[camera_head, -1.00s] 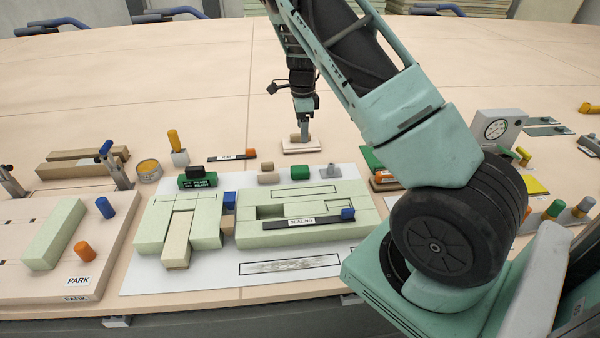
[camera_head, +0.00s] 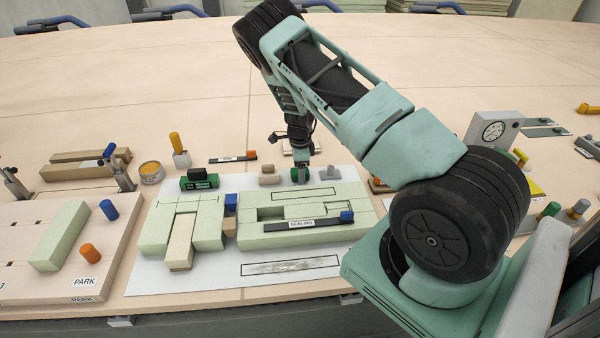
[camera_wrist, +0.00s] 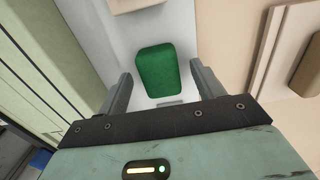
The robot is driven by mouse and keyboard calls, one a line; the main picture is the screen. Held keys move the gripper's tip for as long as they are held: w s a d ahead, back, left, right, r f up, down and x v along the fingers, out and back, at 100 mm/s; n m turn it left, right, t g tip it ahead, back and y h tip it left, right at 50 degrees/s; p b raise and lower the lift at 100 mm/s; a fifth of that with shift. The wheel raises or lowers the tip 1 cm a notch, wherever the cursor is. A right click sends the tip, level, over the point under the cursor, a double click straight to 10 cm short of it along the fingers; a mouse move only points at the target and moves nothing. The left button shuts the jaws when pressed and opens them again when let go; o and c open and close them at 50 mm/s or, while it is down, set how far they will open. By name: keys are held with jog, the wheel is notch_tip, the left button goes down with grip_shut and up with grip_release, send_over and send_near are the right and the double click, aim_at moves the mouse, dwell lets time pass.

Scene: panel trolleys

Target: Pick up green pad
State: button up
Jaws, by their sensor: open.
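The green pad (camera_wrist: 157,70) is a small rounded block on the pale sheet. In the wrist view it lies between the two spread fingers of my gripper (camera_wrist: 160,72), with gaps visible on both sides. In the head view my gripper (camera_head: 302,174) is low at the pad, behind the pale green block assembly. The fingers partly hide the pad (camera_head: 294,175) there. My gripper is open and holds nothing. I cannot tell the exact height of the fingertips over the sheet.
A tan pad (camera_head: 269,175) sits left of the green pad, and a grey piece (camera_head: 330,173) to the right. The pale green block (camera_head: 270,240) with the sealing bar (camera_head: 310,222) is in front. A pinkish block (camera_head: 288,150) is behind.

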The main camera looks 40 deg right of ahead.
jog(key=shift+f, duration=0.5)
jog(key=c, duration=1.1)
jog(key=shift+o, duration=0.2)
jog(key=shift+r, duration=0.2)
notch_tip(320, 180, up, 10)
jog(key=shift+f+b, duration=0.1)
jog(key=shift+b, duration=0.6)
